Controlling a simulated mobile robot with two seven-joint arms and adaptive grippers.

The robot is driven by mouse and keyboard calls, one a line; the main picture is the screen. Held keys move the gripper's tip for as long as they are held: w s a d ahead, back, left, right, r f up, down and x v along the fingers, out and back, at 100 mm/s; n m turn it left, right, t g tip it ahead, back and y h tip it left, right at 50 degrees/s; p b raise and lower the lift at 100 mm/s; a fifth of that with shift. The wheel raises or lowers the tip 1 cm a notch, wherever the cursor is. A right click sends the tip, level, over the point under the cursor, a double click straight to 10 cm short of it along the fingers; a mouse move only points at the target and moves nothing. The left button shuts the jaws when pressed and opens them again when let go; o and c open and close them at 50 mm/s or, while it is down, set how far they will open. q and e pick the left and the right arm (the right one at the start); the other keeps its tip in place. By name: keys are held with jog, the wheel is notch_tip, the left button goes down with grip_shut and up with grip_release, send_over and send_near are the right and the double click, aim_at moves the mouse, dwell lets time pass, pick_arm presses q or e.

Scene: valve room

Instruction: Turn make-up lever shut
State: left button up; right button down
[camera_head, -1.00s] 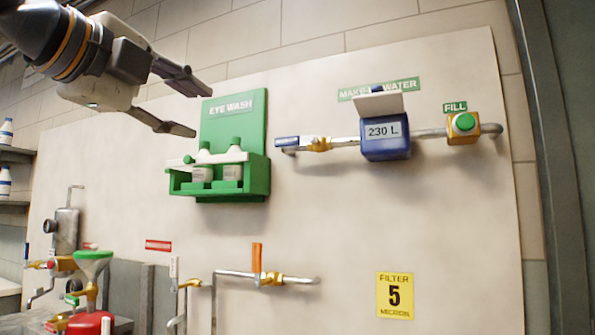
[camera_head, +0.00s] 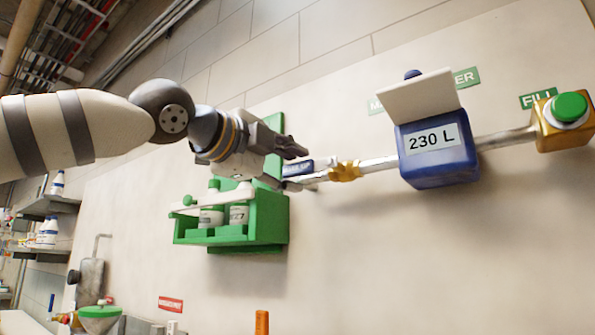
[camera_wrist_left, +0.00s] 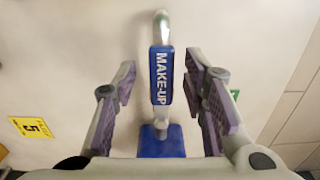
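The make-up lever has a blue handle (camera_head: 309,166), lying along the pipe left of a brass valve body (camera_head: 345,171). In the left wrist view the handle (camera_wrist_left: 161,76), lettered MAKE-UP, runs up and down the picture along the pipe. My left gripper (camera_head: 296,168) is at the handle's left end in the head view. In the left wrist view my left gripper (camera_wrist_left: 161,85) is open, one finger each side of the handle, with gaps on both sides. I cannot tell how deep the handle sits between the fingers. My right gripper is out of view.
The blue meter box (camera_head: 437,150) reads 230 L, with a raised pale flap (camera_head: 420,96). A green button (camera_head: 569,107) sits farther right. The green eye-wash holder (camera_head: 268,220) with bottles is just below my left gripper. The wall below the pipe is clear.

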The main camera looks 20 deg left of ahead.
pick_arm(q)
jog(key=shift+x, duration=0.95)
grip_shut()
